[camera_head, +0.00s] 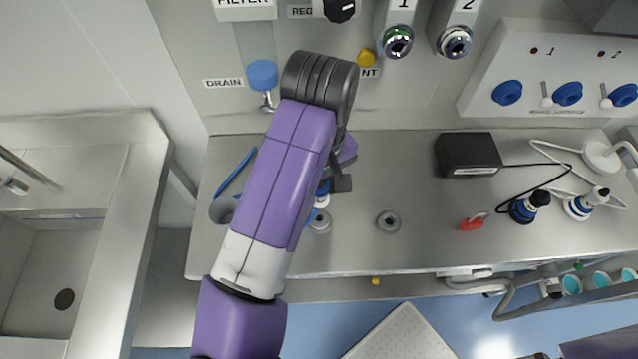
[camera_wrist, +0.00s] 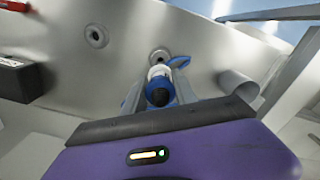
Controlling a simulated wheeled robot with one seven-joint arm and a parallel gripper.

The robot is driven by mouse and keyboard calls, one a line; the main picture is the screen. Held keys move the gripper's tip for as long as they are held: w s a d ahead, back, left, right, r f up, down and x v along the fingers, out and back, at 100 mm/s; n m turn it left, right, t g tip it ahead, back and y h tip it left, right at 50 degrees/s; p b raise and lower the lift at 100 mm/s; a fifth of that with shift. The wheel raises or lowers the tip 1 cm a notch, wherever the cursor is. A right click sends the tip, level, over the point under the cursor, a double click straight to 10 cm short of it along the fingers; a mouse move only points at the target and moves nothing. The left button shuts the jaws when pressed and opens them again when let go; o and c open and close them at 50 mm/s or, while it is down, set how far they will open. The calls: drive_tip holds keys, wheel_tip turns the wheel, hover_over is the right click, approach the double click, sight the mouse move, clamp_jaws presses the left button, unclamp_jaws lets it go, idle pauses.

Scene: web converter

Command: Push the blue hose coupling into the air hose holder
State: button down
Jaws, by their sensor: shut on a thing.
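My gripper (camera_head: 326,191) is shut on the blue hose coupling (camera_head: 322,201), which has a white band. In the wrist view the coupling (camera_wrist: 159,88) points its dark blue end toward the camera, between the fingers (camera_wrist: 157,95). A round metal ring socket (camera_head: 320,222) on the bench, apparently the air hose holder, lies just beyond the coupling; it also shows in the wrist view (camera_wrist: 160,55). My arm partly hides the coupling in the head view. I cannot tell whether the coupling touches the socket.
A second ring socket (camera_head: 389,221) stands empty to the right. A grey cylinder (camera_wrist: 238,84) is beside the gripper. Bench between the sockets is clear.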

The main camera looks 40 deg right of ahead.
sight(320, 203)
drive_tip(key=shift+f+b, duration=1.9)
drive_tip(key=shift+f, duration=0.9)
drive_tip(key=shift+f+b, duration=0.95)
drive_tip(key=shift+f, duration=0.85)
idle(0.7)
drive_tip(key=c, duration=0.9)
unclamp_jaws()
drive_tip(key=shift+r, duration=0.1)
wheel_tip(320, 203, up, 8)
drive_tip(key=shift+f+p, duration=0.15)
drive_tip(key=shift+p, duration=0.35)
